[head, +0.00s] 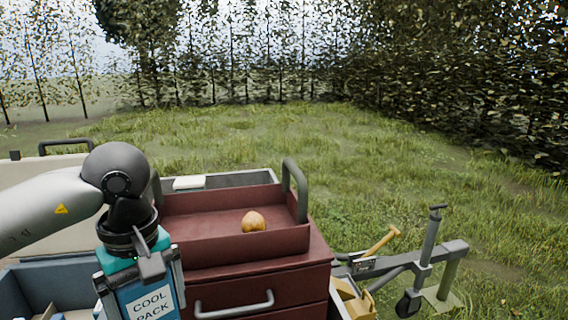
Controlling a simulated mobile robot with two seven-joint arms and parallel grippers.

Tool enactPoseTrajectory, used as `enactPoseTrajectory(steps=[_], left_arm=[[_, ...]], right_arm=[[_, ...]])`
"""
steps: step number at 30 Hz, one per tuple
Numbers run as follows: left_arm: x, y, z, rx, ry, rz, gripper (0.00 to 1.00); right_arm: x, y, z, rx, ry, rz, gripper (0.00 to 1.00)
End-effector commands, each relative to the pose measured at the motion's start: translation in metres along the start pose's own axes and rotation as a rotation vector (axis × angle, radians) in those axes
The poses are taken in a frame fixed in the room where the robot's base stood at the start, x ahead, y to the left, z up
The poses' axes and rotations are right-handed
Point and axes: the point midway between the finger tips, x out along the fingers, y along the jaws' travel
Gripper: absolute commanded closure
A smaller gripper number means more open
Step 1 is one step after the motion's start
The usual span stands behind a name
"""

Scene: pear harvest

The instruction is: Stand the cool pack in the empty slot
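The cool pack (151,304) is a blue block with a teal top and a white label reading "COOL PACK". It is at the bottom left of the head view, upright or nearly so, and its lower end is cut off by the frame. My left gripper (140,283) points down with a finger on each side of the pack and is shut on it. The pack is beside the blue-grey bin (32,278) on the left. The empty slot cannot be made out. My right gripper is not in view.
A dark red drawer chest (262,285) with a tray top stands right of the pack; a brown-yellow pear (253,221) lies in the tray. A grey box (236,179) is behind it. A trailer hitch with jockey wheel (408,304) is at right. Grass lies beyond.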

Motion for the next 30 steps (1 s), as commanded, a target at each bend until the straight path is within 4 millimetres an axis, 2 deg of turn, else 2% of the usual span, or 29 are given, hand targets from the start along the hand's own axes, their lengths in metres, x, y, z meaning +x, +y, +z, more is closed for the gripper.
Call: enactPoseTrajectory(steps=[1,3,9,12,18,30], left_arm=[[0.022,0.001,0.006,0.084,0.0,0.001,0.83],[0.042,0.001,0.013,0.208,-0.001,0.002,0.83],[0.092,0.001,0.035,0.539,-0.009,0.008,0.83],[0.11,0.001,0.043,0.667,-0.013,0.013,0.83],[0.128,0.0,0.053,0.812,-0.019,0.019,0.83],[0.128,0.0,0.054,0.834,-0.019,0.02,0.83]], right_arm=[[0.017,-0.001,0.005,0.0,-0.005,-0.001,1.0],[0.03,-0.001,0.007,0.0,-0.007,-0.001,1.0],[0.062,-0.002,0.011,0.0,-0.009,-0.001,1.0],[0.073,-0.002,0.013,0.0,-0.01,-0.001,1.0],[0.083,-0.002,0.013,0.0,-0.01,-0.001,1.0],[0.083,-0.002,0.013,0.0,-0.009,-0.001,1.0]])
